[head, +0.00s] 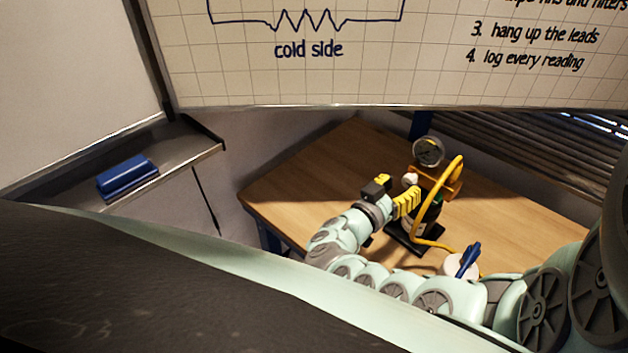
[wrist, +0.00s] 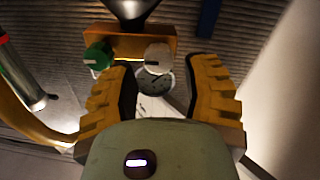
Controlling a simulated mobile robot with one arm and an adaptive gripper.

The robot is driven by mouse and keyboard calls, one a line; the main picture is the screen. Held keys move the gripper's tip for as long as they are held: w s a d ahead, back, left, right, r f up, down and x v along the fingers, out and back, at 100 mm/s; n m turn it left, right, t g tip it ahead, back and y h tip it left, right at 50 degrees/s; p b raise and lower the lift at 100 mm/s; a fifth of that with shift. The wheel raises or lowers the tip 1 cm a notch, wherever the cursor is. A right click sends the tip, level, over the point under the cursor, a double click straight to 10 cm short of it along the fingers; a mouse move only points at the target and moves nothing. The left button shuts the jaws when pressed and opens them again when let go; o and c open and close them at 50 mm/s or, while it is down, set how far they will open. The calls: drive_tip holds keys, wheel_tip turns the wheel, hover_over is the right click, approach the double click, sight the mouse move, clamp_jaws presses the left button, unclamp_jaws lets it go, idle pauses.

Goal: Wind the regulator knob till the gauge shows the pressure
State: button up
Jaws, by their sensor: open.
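The gauge (head: 428,151) is a round dial on top of the rig on the table. A white knob (head: 410,179) sits on the orange block (head: 449,184) below the gauge. In the wrist view the white knob (wrist: 158,57) lies ahead, between the lines of my two yellow fingers. A green knob (wrist: 97,55) is on the same block, to the left. My gripper (head: 408,203) is open beside the rig; its fingers (wrist: 163,72) hold nothing.
A yellow hose (head: 459,168) loops down the rig's right side to the table. The rig stands on a black base (head: 426,243). A white round thing with a blue handle (head: 469,261) is close by. The wooden table (head: 310,180) is clear at left; window blinds (head: 520,155) are behind.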

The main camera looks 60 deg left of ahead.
sight(407, 183)
drive_tip(key=shift+w+a, duration=0.2)
drive_tip(key=shift+w, duration=1.6)
clamp_jaws()
